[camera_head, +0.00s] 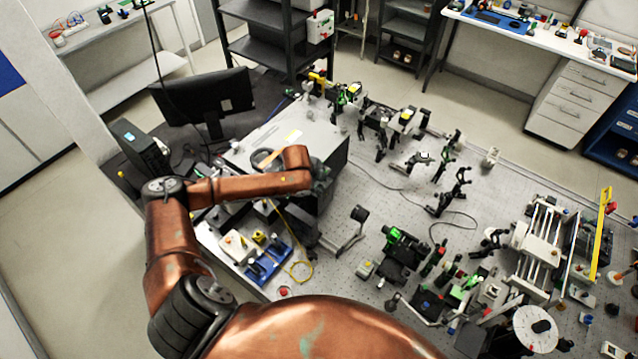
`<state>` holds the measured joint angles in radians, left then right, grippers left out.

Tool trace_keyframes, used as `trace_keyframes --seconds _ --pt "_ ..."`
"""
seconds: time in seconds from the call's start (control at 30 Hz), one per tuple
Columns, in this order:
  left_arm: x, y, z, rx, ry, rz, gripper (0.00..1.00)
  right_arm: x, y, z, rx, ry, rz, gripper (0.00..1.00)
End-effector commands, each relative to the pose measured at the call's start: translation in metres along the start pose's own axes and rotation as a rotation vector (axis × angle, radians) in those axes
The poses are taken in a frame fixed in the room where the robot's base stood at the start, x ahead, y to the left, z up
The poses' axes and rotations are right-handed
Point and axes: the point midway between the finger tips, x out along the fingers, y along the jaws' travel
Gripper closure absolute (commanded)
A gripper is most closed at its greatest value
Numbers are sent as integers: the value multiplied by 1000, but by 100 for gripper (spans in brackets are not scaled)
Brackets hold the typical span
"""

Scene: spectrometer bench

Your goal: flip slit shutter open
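My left arm reaches in from the left, and its copper wrist ends over the front of a large grey instrument box (320,137) on the bench. The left gripper (321,173) is a small dark shape beyond the wrist, close to the dark front side of the box. Its fingers are mostly hidden, so I cannot see whether they are open or touch anything. I cannot make out a slit shutter; that part of the box front is covered by my wrist or in shadow. My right gripper is not in view.
The optical table (385,215) carries several mounts right of the box. A blue tray (268,262) with small parts and a yellow cable (300,268) lie in front of it. A black monitor (203,98) stands behind left. A white-railed assembly (540,240) stands at right.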

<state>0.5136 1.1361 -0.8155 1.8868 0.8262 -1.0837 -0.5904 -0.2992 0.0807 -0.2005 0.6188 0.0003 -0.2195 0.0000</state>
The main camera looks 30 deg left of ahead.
Motion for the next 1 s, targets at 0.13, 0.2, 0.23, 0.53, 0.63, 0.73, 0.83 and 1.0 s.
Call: trace_keyframes --seconds 0.13,0.2,0.23,0.53,0.63,0.73,0.83,1.0 --pt "-11 0 0 0 0 -1 73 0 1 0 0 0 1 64" --pt "-22 -1 1 2 -2 -2 73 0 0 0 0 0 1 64" --pt "-28 -1 1 2 -1 -2 73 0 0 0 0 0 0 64" --pt "-89 0 1 1 -2 -1 73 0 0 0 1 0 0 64" --pt "-104 0 1 0 -2 0 73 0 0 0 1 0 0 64" --pt "-114 0 1 1 -1 -1 73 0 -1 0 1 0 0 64" --pt "-118 0 1 0 -1 1 73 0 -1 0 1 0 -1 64" --pt "-120 0 1 -1 -1 1 73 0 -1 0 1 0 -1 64"
